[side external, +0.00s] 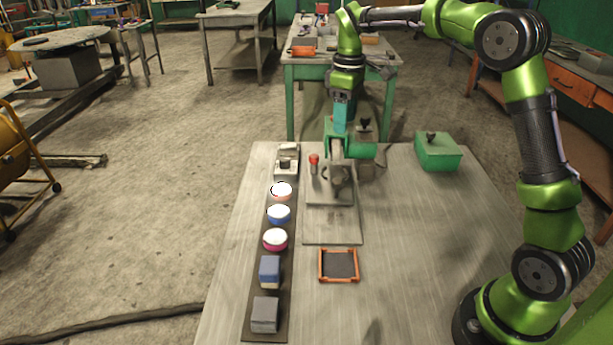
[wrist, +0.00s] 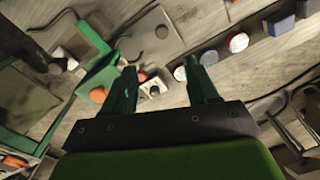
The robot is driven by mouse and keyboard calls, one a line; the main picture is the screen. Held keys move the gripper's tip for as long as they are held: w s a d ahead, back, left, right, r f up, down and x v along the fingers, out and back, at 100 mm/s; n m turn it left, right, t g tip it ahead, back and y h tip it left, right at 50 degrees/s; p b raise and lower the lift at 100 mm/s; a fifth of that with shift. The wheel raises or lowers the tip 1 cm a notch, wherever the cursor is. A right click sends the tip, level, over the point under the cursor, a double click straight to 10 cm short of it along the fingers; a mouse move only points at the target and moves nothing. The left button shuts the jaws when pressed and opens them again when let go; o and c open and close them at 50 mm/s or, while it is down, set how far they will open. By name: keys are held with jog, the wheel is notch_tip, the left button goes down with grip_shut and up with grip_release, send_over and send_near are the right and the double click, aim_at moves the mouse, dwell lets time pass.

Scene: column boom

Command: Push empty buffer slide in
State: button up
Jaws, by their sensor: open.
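My gripper (side external: 340,130) is over the far part of the table, above or just behind a green and grey fixture (side external: 362,150). In the wrist view its two teal fingers (wrist: 160,66) are spread apart with nothing held between them. A flat grey plate (side external: 331,228), likely the buffer slide, extends toward the near side from the fixture and its near part is bare. A red knob (side external: 314,158) stands on a post beside the fixture; a red knob also shows between the fingers in the wrist view (wrist: 141,75). Contact between fingers and fixture cannot be told.
A dark strip (side external: 278,254) at the left carries round pucks and blocks. An orange-rimmed tray (side external: 322,276) lies in front of the plate. A green box (side external: 438,154) with a black knob stands at the right. The table's right middle is clear.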

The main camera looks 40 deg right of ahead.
aim_at(337, 181)
jog(key=f+n, duration=0.5)
jog(key=n, duration=0.1)
jog(key=f+n, duration=0.6)
jog(key=n, duration=0.1)
jog(key=a+f+n, duration=0.1)
jog(key=f+n, duration=0.4)
jog(key=n, duration=0.1)
jog(key=shift+f+n, duration=0.3)
jog(key=shift+f, duration=0.05)
jog(key=shift+w, duration=0.1)
grip_shut()
